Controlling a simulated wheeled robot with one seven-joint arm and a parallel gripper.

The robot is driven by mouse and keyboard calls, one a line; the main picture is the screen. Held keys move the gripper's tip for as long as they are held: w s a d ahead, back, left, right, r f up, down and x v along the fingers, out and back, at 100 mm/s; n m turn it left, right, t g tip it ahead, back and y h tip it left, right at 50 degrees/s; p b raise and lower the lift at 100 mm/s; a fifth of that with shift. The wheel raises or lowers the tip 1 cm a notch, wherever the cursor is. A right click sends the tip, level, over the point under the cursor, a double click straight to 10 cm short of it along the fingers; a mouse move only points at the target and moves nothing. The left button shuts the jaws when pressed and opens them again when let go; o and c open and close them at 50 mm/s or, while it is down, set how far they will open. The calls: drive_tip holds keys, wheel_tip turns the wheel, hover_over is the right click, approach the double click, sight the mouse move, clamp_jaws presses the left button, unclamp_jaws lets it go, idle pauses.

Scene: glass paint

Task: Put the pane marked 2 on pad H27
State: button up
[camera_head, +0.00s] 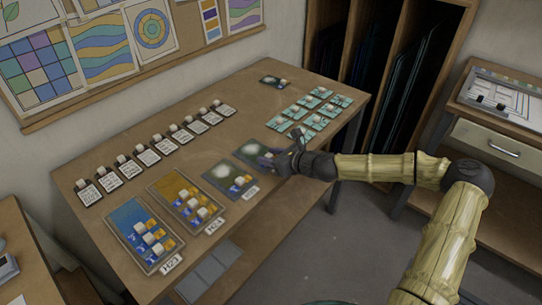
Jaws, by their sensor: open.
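My gripper (277,158) is open, low over the far pad (252,148) in the pad row, and hides part of it. I cannot tell from this view whether it touches anything. No pad label clearly reads H27; the far pad's label is hidden by my gripper, and the label of the dark pad beside it (222,174) is too small to read. The nearer pads are labelled H23 (131,217) and H24 (165,194). Small panes with pale knobs lie on the pads. No number 2 is legible, so I cannot single out that pane.
A row of white cards (148,158) with knobs lies along the wall side of the table (242,98). Several teal pieces (311,110) and a lone dark piece (268,79) lie at the far end. Grey plates (208,278) lie near the front. A drawer cabinet (490,143) stands right.

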drive_tip(key=shift+r, duration=0.1)
drive_tip(key=v, duration=1.2)
drive_tip(key=shift+b, duration=0.3)
drive_tip(key=s+a+f+n+g+h, duration=0.2)
drive_tip(key=s+f+n+g+h, duration=0.35)
drive_tip(key=s+f+n, duration=0.65)
drive_tip(key=s+d+r+n+h, duration=0.5)
drive_tip(key=s+d+r+n, duration=0.3)
drive_tip(key=d+r+n, duration=0.3)
drive_tip(key=r+n, duration=0.1)
drive_tip(key=n, duration=0.1)
drive_tip(key=shift+s+n, duration=0.15)
drive_tip(key=shift+n, duration=0.15)
